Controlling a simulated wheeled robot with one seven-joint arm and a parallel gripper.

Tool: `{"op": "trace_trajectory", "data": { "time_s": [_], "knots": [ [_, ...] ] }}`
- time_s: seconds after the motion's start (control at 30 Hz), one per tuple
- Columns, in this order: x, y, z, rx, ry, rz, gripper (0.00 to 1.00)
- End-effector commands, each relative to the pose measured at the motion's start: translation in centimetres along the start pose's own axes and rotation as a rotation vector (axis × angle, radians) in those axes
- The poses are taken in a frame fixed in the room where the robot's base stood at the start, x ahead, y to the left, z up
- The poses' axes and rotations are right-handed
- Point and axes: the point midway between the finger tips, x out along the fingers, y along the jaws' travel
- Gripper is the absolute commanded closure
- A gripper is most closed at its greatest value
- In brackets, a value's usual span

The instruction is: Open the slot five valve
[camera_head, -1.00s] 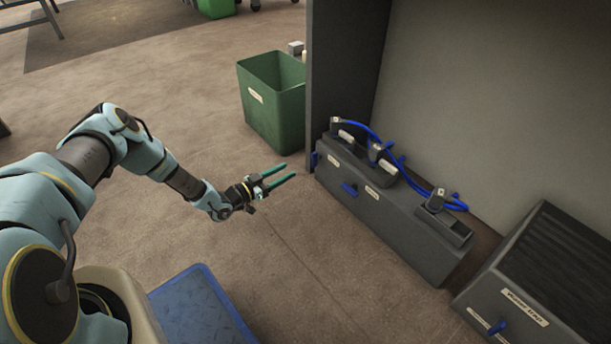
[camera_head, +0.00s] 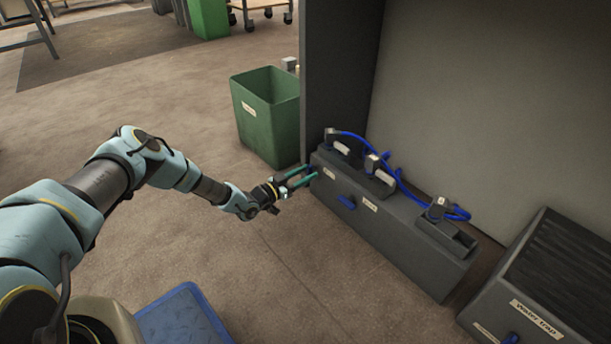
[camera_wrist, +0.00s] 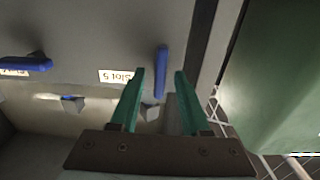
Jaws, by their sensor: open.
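The slot five valve has a blue handle (camera_wrist: 161,72), seen in the wrist view beside a white label (camera_wrist: 117,76) reading "Slot 5" upside down. The handle stands lengthwise up the picture, across the line of the neighbouring handle. My gripper (camera_wrist: 160,82) is open, with one green finger on each side of the handle in the picture. No contact shows, and the depth gap is hard to judge. In the head view my gripper (camera_head: 309,172) is at the left end of the dark grey valve box (camera_head: 400,225), and its fingers mostly hide the handle.
Blue hoses (camera_head: 400,180) and connectors sit on top. A green bin (camera_head: 268,120) stands close behind my gripper. A grey "Water trap" box (camera_head: 565,290) is at right. The floor in front is clear.

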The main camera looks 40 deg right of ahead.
Motion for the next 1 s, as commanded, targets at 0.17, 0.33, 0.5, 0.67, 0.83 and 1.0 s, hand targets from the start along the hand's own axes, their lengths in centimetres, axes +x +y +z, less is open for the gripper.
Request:
{"op": "trace_trajectory", "data": {
  "time_s": [0.17, 0.33, 0.5, 0.67, 0.83, 1.0],
  "knots": [
    [0.0, 0.01, -0.03, 0.0, 0.0, 0.0, 0.53],
    [-0.01, 0.01, -0.03, 0.0, 0.0, 0.0, 0.73],
    [-0.02, 0.02, -0.03, 0.0, 0.0, 0.0, 0.92],
    [-0.02, 0.03, -0.03, 0.0, 0.0, 0.0, 1.0],
    [-0.03, 0.03, -0.03, 0.0, 0.001, 0.0, 1.0],
    [-0.03, 0.04, -0.03, 0.0, 0.0, 0.001, 1.0]
  ]
}}
